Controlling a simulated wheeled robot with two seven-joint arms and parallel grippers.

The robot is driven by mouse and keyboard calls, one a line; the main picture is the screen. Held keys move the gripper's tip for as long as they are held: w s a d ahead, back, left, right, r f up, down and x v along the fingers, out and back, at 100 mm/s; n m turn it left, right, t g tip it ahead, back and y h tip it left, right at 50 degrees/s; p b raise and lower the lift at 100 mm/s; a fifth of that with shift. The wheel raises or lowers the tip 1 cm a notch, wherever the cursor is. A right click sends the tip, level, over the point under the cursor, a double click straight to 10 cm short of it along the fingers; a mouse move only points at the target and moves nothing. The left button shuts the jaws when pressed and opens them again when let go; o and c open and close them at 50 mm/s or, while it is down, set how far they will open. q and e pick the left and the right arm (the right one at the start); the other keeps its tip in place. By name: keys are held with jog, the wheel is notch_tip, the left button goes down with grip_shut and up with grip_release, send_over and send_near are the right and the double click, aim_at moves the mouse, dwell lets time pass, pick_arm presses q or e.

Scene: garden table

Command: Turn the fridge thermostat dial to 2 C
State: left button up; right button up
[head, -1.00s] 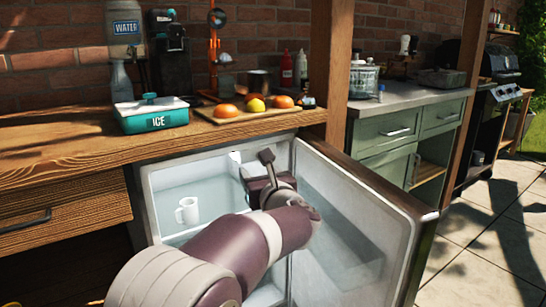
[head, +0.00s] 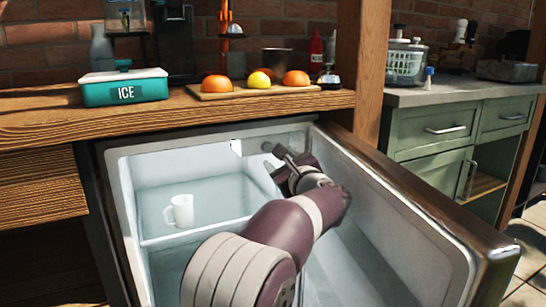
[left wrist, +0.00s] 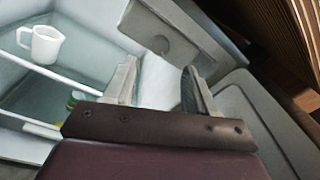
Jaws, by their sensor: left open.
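The fridge (head: 120,190) is open, its door (head: 420,225) swung out to the right. A small round dark spot, seemingly the thermostat dial (head: 267,146), is high inside on the right. In the left wrist view a pale grey housing (left wrist: 170,20) carries a small round shape, likely the same dial (left wrist: 159,45). Its markings are too small to read. My left gripper (head: 281,164) is just below and right of it, by the door opening. In the left wrist view the left gripper (left wrist: 158,72) is open and empty, apart from the housing. My right gripper is not in view.
A white mug (head: 181,210) stands inside the fridge at left. The wooden counter (head: 50,115) above holds an ice box (head: 124,87) and a board (head: 240,92) with fruit. The open door bounds the right side of my left arm.

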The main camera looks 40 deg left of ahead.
aim_at(268, 149)
pick_arm(q)
jog(key=b+x, duration=0.1)
jog(key=x, duration=0.6)
grip_shut()
